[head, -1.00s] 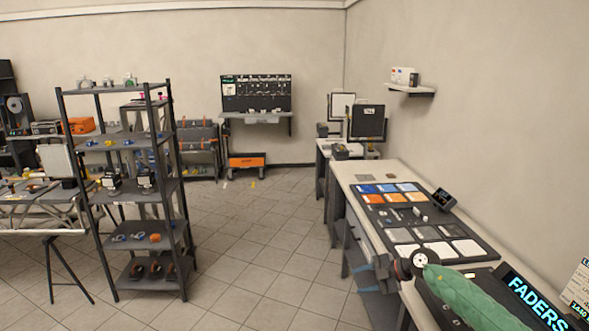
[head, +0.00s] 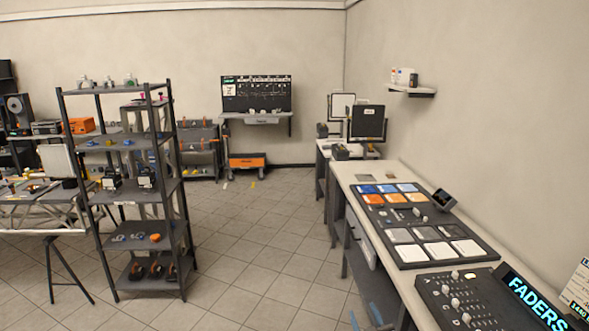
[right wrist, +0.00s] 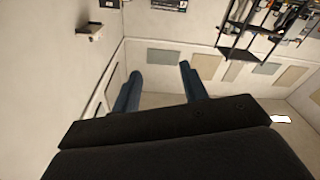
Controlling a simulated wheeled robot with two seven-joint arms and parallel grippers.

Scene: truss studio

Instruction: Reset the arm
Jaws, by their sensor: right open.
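My right gripper (head: 364,314) shows only as two blue fingertips at the bottom edge of the head view, in front of the long workbench's near left side. In the right wrist view the right gripper (right wrist: 160,71) is open, its two blue fingers wide apart with nothing between them. The rest of the right arm is out of the head view. My left arm and gripper are in neither view.
The workbench (head: 349,172) along the right wall carries a button panel (head: 408,246) and a fader console (head: 433,291). A black shelf rack (head: 117,191) stands at left. The tiled floor (head: 258,225) between them is clear.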

